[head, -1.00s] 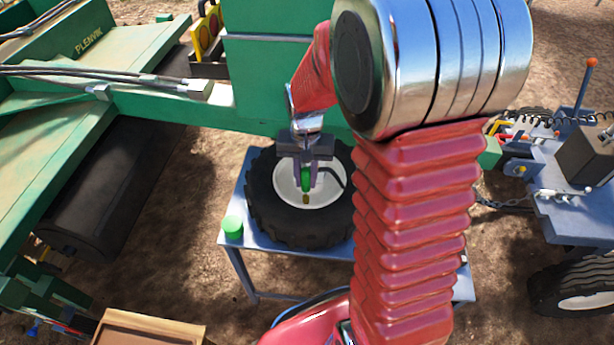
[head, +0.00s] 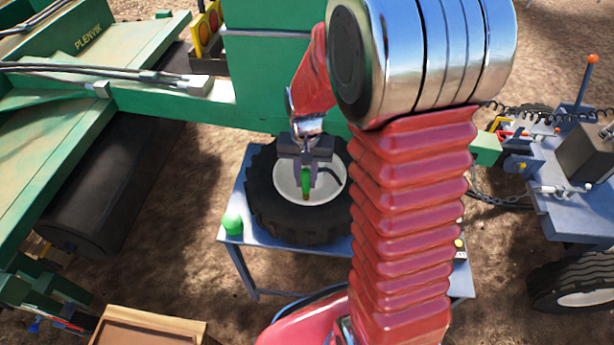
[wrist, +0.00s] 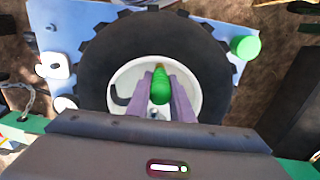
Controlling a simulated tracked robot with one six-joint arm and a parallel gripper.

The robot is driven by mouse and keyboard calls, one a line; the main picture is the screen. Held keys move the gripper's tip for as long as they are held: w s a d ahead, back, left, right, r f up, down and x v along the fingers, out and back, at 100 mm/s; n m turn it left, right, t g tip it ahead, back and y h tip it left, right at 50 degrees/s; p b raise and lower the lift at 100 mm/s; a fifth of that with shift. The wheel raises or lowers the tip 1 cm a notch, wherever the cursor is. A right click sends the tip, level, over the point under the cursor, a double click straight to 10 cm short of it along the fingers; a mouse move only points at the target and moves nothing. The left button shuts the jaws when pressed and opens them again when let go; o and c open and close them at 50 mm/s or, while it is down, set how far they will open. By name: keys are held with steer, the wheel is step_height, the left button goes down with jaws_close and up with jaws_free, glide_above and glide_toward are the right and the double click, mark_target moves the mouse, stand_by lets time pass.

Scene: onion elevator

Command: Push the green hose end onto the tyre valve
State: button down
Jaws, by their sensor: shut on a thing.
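My gripper (head: 306,178) is shut on the green hose end (head: 305,181) and holds it over the white rim (head: 324,188) of the tyre (head: 268,205). In the wrist view the green hose end (wrist: 161,84) sits between the two purple-grey fingers, with a brass-coloured tip pointing away from my gripper. The tyre (wrist: 100,65) lies flat on a blue-grey table. The tyre valve cannot be made out clearly; the hose end's tip is near the rim's edge, and I cannot tell whether they touch.
A green cup-like object (head: 232,223) stands on the table's (head: 238,240) left corner. A green machine (head: 170,110) stands behind and left. A blue-grey trailer (head: 575,200) stands at the right. A wooden crate (head: 150,325) is at the front left.

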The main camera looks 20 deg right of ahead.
mark_target(306, 170)
steer(key=shift+f, duration=1)
stand_by(0.8)
steer(key=c, duration=1.1)
jaws_free()
steer(key=shift+r, duration=0.1)
steer(key=shift+r, duration=3.45)
steer(key=shift+n, duration=0.3)
steer(key=shift+s+a+r+n+t, duration=0.95)
steer(key=shift+s+a+r, duration=0.2)
steer(key=shift+s+r, duration=1.55)
steer(key=shift+s+a+r+n+t, duration=0.9)
steer(key=shift+s+a+r, duration=0.2)
steer(key=shift+s+r, duration=1.65)
steer(key=shift+s+a+r+n+t, duration=0.95)
steer(key=shift+s+a+r, duration=0.2)
steer(key=shift+s+r, duration=1.55)
